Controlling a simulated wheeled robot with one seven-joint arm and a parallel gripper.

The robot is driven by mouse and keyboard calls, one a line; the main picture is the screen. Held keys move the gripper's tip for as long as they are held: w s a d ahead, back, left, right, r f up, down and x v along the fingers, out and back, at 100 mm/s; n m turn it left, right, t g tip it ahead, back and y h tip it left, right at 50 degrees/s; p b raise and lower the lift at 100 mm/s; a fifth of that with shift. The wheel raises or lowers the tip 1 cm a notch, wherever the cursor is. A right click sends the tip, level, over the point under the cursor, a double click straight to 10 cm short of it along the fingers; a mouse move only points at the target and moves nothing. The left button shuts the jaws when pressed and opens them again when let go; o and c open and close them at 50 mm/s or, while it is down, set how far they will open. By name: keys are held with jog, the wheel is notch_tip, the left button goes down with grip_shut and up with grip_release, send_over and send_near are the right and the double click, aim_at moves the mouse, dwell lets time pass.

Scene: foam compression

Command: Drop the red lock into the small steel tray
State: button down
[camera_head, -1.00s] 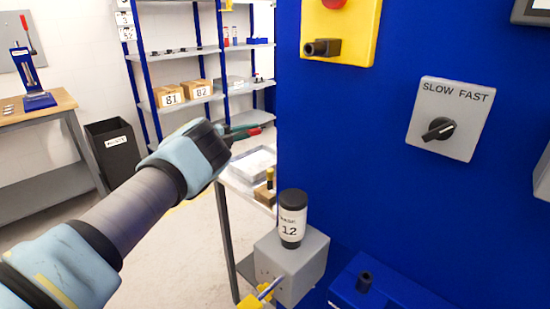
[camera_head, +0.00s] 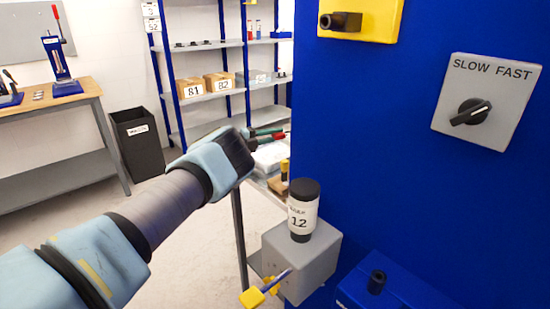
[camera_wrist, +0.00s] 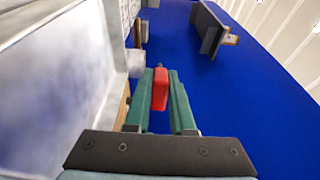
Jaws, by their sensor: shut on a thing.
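My gripper (camera_head: 268,136) has green fingers and reaches out in the head view, above a table at the side of the blue machine. It is shut on the red lock (camera_head: 279,136), of which only a small red part shows there. In the wrist view the red lock (camera_wrist: 160,90) sits upright between the two green fingers of my gripper (camera_wrist: 160,74). A pale steel tray (camera_head: 268,160) lies on the table below the gripper, partly hidden by my arm and the machine. I cannot tell the exact height of the lock above it.
The blue machine (camera_head: 390,170) fills the right side. A grey block (camera_head: 318,262) carrying a container labelled 12 (camera_head: 303,212) stands in front. Shelves with boxes 81 (camera_head: 191,89) and 82 (camera_head: 219,83) and a dark bin (camera_head: 138,145) stand behind. Floor at lower left is open.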

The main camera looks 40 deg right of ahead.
jog(key=c, duration=0.7)
grip_release()
jog(key=shift+a, duration=0.1)
jog(key=b+v, duration=0.3)
jog(key=v, duration=0.7)
jog(key=shift+w+a+r, duration=0.1)
jog(key=shift+w+a, duration=0.05)
jog(key=shift+a, duration=0.2)
